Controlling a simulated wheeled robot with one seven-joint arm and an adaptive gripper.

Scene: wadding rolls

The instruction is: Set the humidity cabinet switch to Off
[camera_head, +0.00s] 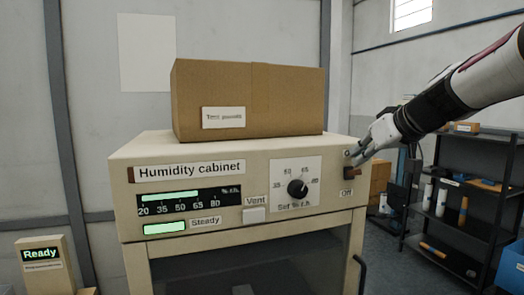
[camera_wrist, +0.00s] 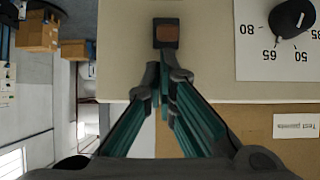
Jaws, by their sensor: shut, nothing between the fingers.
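The humidity cabinet (camera_head: 240,165) is a beige unit with a labelled front panel. Its switch (camera_head: 351,173) is a small brown rocker in a dark housing at the panel's right end. The "Off" label (camera_head: 346,193) sits below it; the label above is mostly hidden by my gripper (camera_head: 361,153). My gripper is shut and empty, its fingertips close to the switch's upper part. In the wrist view, which is upside down, the switch (camera_wrist: 166,33) lies just beyond the fingertips (camera_wrist: 165,74). I cannot tell whether they touch, or which way the rocker is tipped.
A cardboard box (camera_head: 248,100) sits on the cabinet. The humidity dial (camera_head: 298,187) and Vent button (camera_head: 254,215) are left of the switch. A door handle (camera_head: 361,272) projects below right. A dark shelf rack (camera_head: 465,190) stands behind at right.

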